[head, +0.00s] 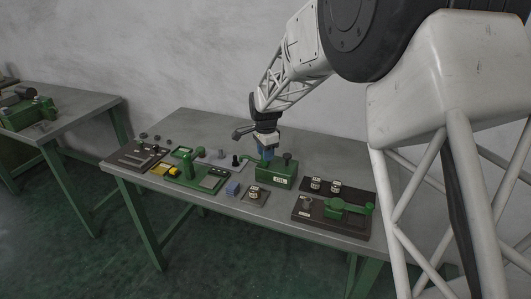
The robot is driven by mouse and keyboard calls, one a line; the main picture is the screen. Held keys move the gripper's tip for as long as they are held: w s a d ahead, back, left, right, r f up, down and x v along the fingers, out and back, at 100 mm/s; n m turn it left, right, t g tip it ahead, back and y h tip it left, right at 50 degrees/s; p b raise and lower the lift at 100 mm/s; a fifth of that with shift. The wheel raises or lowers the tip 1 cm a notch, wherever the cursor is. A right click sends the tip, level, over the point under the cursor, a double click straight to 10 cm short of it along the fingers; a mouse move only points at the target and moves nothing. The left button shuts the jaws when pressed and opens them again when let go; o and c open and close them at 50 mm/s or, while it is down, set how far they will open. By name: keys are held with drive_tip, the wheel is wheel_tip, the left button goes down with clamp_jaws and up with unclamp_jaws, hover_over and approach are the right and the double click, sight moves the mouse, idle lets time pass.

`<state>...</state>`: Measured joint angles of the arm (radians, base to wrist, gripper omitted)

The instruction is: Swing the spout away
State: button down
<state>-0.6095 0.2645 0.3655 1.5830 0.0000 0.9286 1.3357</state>
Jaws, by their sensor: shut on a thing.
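A green box (277,174) with a white label on its front and a dark knob on top stands near the middle of the bench.
A dark board with a green lever device (346,208) and small labelled jars lies right. The rear bench top (200,122) is clear.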

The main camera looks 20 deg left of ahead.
drive_tip(key=shift+r+m, duration=0.1)
drive_tip(key=shift+m, duration=0.3)
drive_tip(key=c, duration=0.8)
unclamp_jaws()
drive_tip(key=shift+r, duration=3.85)
